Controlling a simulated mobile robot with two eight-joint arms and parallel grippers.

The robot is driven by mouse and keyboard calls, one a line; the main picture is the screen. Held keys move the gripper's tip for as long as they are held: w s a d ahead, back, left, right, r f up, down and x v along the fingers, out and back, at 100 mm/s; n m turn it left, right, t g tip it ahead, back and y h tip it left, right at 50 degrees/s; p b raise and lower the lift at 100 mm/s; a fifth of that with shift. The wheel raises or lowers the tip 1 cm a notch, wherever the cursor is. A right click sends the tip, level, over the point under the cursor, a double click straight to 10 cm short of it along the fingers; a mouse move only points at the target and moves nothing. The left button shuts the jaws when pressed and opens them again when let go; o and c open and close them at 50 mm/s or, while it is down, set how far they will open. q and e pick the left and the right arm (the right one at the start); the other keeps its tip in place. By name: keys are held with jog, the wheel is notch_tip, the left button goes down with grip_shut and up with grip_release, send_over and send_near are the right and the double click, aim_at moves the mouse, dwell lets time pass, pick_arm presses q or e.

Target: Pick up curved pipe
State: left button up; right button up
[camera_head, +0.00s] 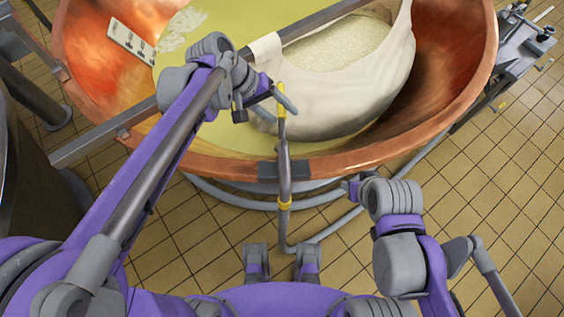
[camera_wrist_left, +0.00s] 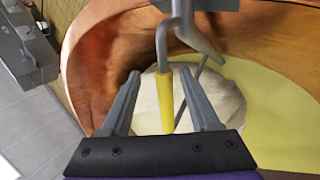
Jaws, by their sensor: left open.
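The curved pipe (camera_head: 284,165) is grey with yellow bands and stands upright at the near rim of the copper vat, its lower end near the floor. In the left wrist view its yellow band (camera_wrist_left: 165,98) lies between my two fingers, with a grey bend above it. My left gripper (camera_head: 275,107) is open around the upper yellow band in the head view. In the left wrist view the open fingers (camera_wrist_left: 161,78) have visible gaps to the pipe on both sides. My right gripper (camera_head: 351,188) is right of the pipe, mostly hidden by its wrist; its jaws cannot be made out.
The copper vat (camera_head: 448,80) holds yellowish liquid and a white cloth (camera_head: 375,92) full of pale curd, slung from a metal bar (camera_head: 105,137). A grey hose (camera_head: 230,198) runs below the rim. Tiled floor (camera_head: 510,190) is free at the right.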

pick_arm(q)
jog(key=x, duration=0.3)
jog(key=w+x, duration=0.1)
jog(key=x, duration=0.1)
jog(key=shift+a+f, duration=0.2)
jog(key=shift+f, duration=0.1)
jog(key=shift+s, duration=0.1)
grip_shut()
jog(key=shift+r, duration=0.1)
